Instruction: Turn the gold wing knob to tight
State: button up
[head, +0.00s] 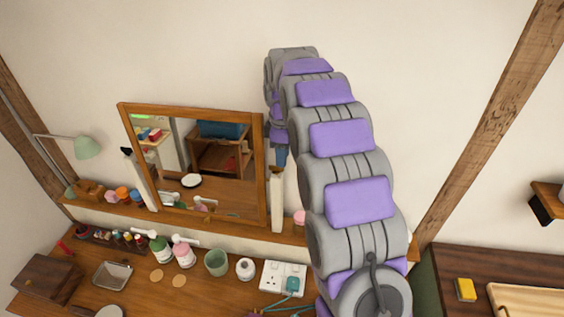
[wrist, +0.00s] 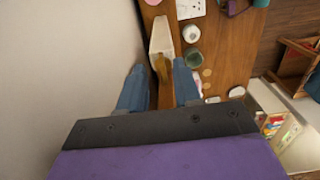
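The tilting mirror (head: 190,112) has a wooden frame and stands on the desk's back ledge between pale posts. Its right post (head: 277,200) also shows in the wrist view (wrist: 161,35). A gold-brown piece that looks like the wing knob (wrist: 162,68) lies at that post, between my fingertips; its exact turn angle is unclear. The knob is hidden in the head view. My gripper (wrist: 162,76) is open, with one blue finger on each side of the knob and visible gaps. In the head view, a blue finger (head: 281,155) shows beside the mirror's upper right.
The wooden desk (head: 215,290) holds bottles, a green cup (head: 216,262), a white jar (head: 245,268) and a white socket block (head: 284,276) with a teal plug. The wall is close behind my gripper.

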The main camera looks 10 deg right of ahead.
notch_tip(320, 180, up, 14)
jog(key=p, duration=0.2)
jog(key=shift+f, duration=0.25)
dwell(0.4)
